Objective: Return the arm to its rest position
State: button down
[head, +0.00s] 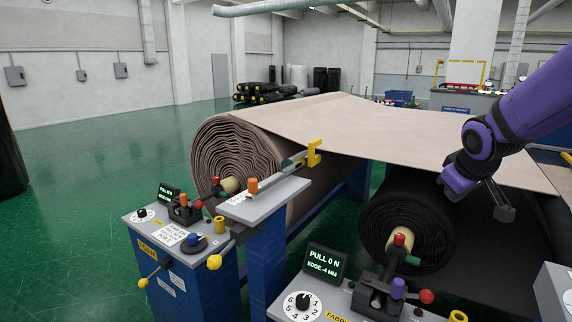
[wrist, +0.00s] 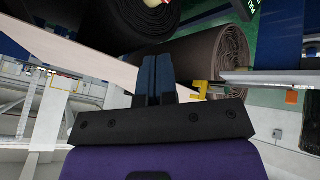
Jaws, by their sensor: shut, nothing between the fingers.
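My purple arm (head: 520,105) reaches in from the right edge of the head view, its wrist bent down over the black roll and the pale cloth sheet. In the wrist view my gripper (wrist: 156,68) shows two dark blue fingers side by side and pressed together, with nothing between them. They stand out from a black bolted plate. In the head view the fingers are hard to make out against the dark fabric. The gripper appears apart from the rolls and the sheet.
The beige roll (head: 213,165) feeds a wide pale sheet (head: 345,125). The black roll (head: 385,232) lies below my wrist. Consoles with levers and knobs (head: 303,301) stand in front. A yellow bracket (head: 314,153) sticks up mid-view. The green floor at left (head: 75,190) is clear.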

jog(key=s+a+r+m+y, duration=0.1)
jog(key=s+a+r+m, duration=0.1)
jog(key=s, duration=1)
jog(key=s+a+r+m+g, duration=0.1)
jog(key=s+a+r, duration=0.3)
jog(key=s, duration=0.9)
jog(key=shift+a+r+m+y, duration=0.2)
jog(key=shift+r+m+y, duration=0.2)
jog(key=shift+r+m, duration=0.1)
jog(key=c, duration=1.8)
grip_release()
jog(key=shift+c, duration=0.2)
